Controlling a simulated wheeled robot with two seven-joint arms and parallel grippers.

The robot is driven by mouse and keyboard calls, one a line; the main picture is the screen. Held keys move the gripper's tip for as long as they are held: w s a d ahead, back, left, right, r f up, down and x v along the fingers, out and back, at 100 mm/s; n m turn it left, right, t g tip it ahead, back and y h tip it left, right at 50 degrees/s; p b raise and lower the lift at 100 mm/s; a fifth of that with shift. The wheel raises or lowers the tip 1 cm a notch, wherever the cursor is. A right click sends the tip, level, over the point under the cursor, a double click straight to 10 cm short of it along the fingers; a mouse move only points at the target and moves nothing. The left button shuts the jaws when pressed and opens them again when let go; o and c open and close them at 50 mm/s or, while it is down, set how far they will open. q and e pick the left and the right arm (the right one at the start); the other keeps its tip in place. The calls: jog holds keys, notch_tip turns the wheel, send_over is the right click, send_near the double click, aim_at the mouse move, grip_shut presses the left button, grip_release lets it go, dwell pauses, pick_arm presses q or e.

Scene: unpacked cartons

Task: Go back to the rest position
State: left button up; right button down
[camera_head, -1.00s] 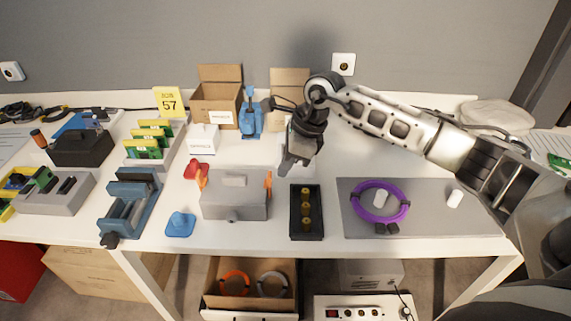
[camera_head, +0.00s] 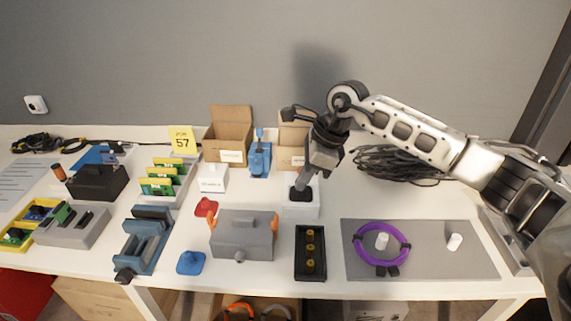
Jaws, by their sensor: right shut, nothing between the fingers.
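My right arm (camera_head: 405,120) comes in from the right over the back of the table. My right gripper (camera_head: 303,186) points down and is shut, with nothing held in it. Its tip shows in front of or just above a small white box (camera_head: 302,210); I cannot tell whether they touch. My left gripper is not in view.
Two open cartons (camera_head: 228,137) stand at the back, beside a blue device (camera_head: 260,158). In front are a grey box with orange clamps (camera_head: 243,235), a black tray (camera_head: 310,268) and a grey mat (camera_head: 440,262) with a purple ring (camera_head: 358,246). A black cable coil (camera_head: 390,165) lies behind.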

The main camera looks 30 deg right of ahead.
jog(key=s+a+m+t+y, duration=0.25)
jog(key=a+m+y, duration=0.35)
jog(key=a, duration=0.5)
jog(key=s+a+m+t+y, duration=0.1)
jog(key=s+a+m+y, duration=0.3)
jog(key=a+y, duration=0.5)
jog(key=s+d+f+m+t+h, duration=0.2)
jog(key=f+m+t+h, duration=0.4)
jog(key=m, duration=0.8)
jog(key=s+d+f+m+t+h, duration=0.1)
jog(key=d+f+m+t+h, duration=0.15)
jog(key=f+m+h, duration=0.75)
jog(key=s+d+f+m+g, duration=0.1)
jog(key=s+f+m+g, duration=0.3)
jog(key=s+m, duration=0.6)
jog(key=shift+s+d+f+m, duration=0.3)
jog(key=shift+f+m, duration=0.2)
jog(key=shift+f, duration=0.2)
